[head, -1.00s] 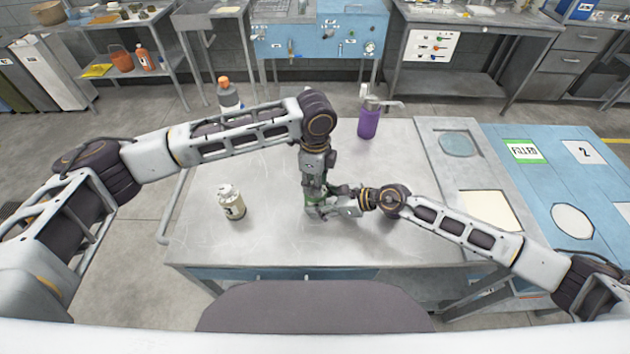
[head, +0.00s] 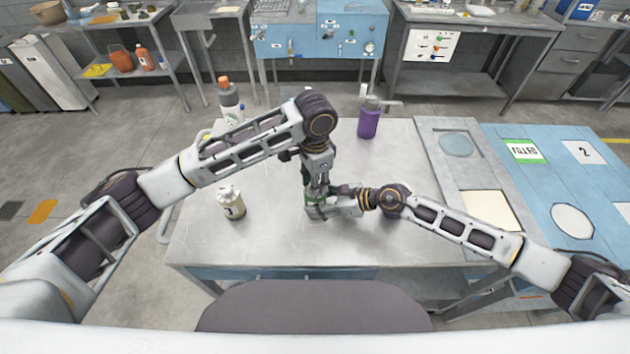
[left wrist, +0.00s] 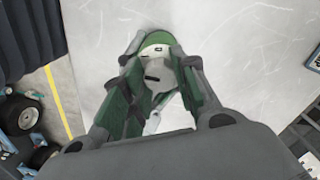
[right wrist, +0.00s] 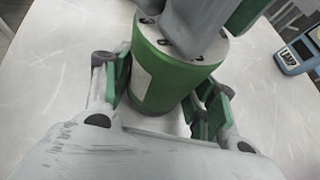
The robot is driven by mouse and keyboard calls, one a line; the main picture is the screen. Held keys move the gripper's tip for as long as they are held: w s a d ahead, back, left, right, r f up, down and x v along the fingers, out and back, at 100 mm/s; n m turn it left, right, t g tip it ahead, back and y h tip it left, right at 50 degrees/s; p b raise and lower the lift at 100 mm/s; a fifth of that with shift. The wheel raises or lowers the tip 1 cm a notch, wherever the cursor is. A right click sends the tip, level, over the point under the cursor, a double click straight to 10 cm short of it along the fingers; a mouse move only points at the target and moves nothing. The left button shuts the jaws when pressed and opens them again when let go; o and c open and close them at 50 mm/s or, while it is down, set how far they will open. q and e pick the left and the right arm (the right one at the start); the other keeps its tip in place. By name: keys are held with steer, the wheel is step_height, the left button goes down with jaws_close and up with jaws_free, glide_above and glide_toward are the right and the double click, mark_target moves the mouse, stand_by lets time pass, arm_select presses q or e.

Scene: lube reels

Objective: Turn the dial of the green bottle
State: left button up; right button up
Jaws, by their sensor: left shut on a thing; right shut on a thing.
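The green bottle (right wrist: 165,77) stands upright on the table; in the right wrist view its side and pale top with dark marks show. My right gripper (right wrist: 160,95) is shut on the bottle's body from the side; it is low over the table in the head view (head: 335,205). My left gripper (left wrist: 158,62) points down from above and is shut on the dial at the bottle's top. In the head view it hangs over the bottle (head: 318,190). The dial itself is mostly hidden by the left fingers.
A white numbered bottle (head: 231,203) stands on the table (head: 270,235) to the left. A purple pump bottle (head: 368,122) stands at the back right, and a grey bottle with an orange cap (head: 229,100) at the back left. A blue panel with marked spots (head: 545,175) adjoins on the right.

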arm_select(q)
steer(key=shift+n, duration=0.5)
steer(key=o, duration=1)
steer(key=shift+o, duration=0.2)
steer(key=shift+r, duration=0.1)
step_height(320, 180, up, 12)
stand_by(0.3)
